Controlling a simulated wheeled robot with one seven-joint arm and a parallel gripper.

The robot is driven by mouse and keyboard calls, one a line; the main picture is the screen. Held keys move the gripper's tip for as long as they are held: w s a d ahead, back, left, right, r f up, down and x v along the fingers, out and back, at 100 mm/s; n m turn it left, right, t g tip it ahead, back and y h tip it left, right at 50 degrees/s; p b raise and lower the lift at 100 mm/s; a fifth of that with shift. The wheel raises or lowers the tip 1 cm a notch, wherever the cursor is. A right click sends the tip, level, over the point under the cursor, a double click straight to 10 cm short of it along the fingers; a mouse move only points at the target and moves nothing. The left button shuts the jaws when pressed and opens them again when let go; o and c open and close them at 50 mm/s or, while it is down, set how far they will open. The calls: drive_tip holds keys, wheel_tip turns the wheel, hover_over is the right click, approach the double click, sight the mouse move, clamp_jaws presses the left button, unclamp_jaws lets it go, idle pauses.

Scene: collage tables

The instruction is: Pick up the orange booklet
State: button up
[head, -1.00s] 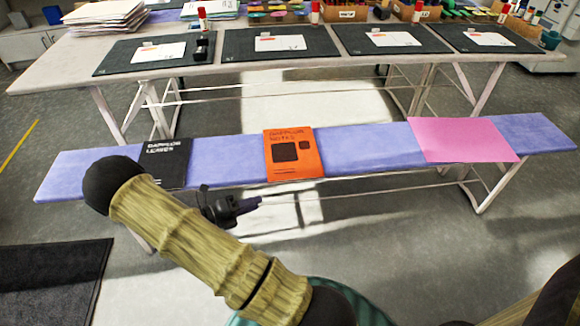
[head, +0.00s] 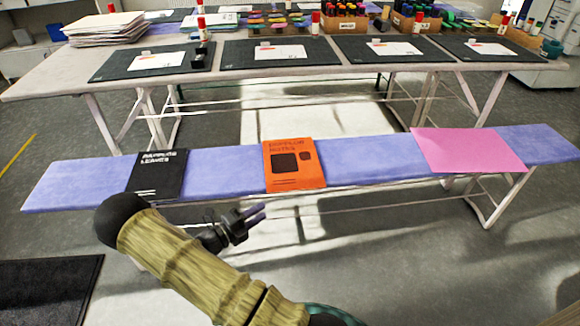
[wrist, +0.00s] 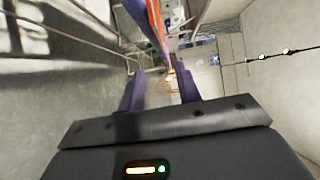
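The orange booklet (head: 293,165) lies flat on the blue-purple bench (head: 225,172), its front edge close to the bench's front edge. It has dark squares on its cover. My gripper (head: 260,212) is in front of the bench, below and left of the booklet, apart from it. Its two purple fingers are spread with nothing between them; they also show in the wrist view (wrist: 160,92). There the bench is seen edge-on, with a narrow orange-red strip that may be the booklet.
A black booklet (head: 158,175) lies left on the bench and a pink sheet (head: 468,150) lies right. Bare bench separates them from the orange booklet. Behind stands a long table (head: 50,77) with dark mats, papers and wooden boxes. A dark floor mat (head: 45,290) is at lower left.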

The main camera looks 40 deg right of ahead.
drive_tip(key=d+b, duration=0.2)
drive_tip(key=d, duration=0.5)
drive_tip(key=shift+d, duration=0.25)
drive_tip(key=shift+d+b, duration=0.1)
drive_tip(key=shift+b, duration=0.25)
drive_tip(key=d+b, duration=0.2)
drive_tip(key=d, duration=0.1)
drive_tip(key=d+b, duration=0.1)
drive_tip(key=d, duration=0.1)
drive_tip(key=shift+w, duration=0.25)
clamp_jaws()
